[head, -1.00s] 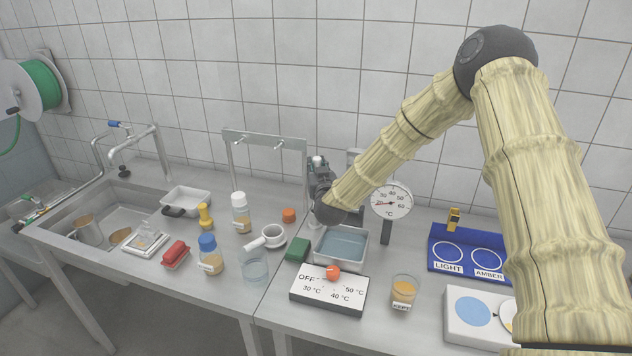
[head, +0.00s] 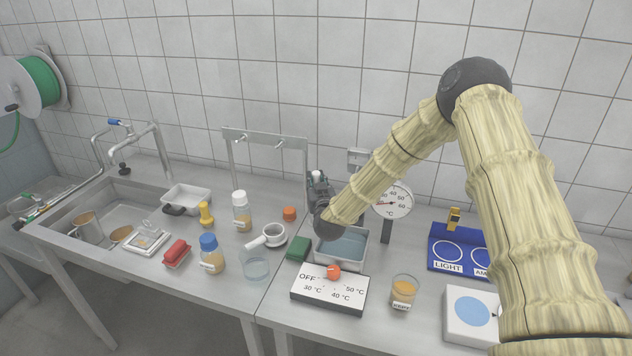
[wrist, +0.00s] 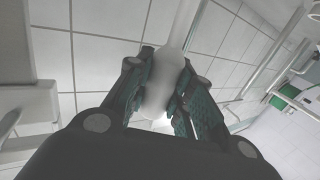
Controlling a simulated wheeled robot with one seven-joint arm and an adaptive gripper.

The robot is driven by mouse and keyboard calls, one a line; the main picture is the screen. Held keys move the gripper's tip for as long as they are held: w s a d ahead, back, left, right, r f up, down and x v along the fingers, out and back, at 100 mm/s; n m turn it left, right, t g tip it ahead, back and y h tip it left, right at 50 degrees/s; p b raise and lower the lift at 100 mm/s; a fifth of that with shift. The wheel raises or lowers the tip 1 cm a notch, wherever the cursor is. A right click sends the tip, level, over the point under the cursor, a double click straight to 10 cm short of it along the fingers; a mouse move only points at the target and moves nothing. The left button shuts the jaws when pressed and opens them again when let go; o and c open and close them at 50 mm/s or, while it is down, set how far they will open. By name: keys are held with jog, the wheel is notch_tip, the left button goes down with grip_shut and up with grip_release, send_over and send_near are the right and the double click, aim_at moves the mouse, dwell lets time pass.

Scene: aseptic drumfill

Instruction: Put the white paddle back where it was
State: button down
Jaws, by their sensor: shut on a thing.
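My gripper (wrist: 160,95) is shut on the white paddle (wrist: 181,28) in the wrist view. The paddle's pale shaft runs up out of the top of that picture, and its thicker part sits between the finger pads. In the head view my gripper (head: 318,186) is above the back of the counter, left of the dial thermometer, partly hidden by my own wrist. Most of the paddle is hidden there. A metal rack (head: 264,138) with two hooks stands left of my gripper, its hooks bare.
A water bath (head: 341,262) lies below my wrist, with a dial thermometer (head: 393,199) behind it. A heater control box (head: 328,290) stands in front. Bottles, including a white-capped one (head: 241,212), and a strainer cup (head: 273,236) stand to the left. A grey bracket (head: 357,158) is behind my arm.

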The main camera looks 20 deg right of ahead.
jog(key=c, duration=1.4)
grip_release()
jog(key=shift+f, duration=0.15)
jog(key=shift+o, duration=0.7)
jog(key=shift+r, duration=0.2)
jog(key=shift+s+f, duration=0.15)
jog(key=shift+s, duration=0.1)
jog(key=s+a+b, duration=0.1)
jog(key=s+b, duration=0.2)
jog(key=s, duration=0.8)
jog(key=shift+s+a+r+b, duration=0.2)
jog(key=shift+a+r+b, duration=0.05)
jog(key=shift+a+b, duration=0.1)
jog(key=shift+d, duration=0.1)
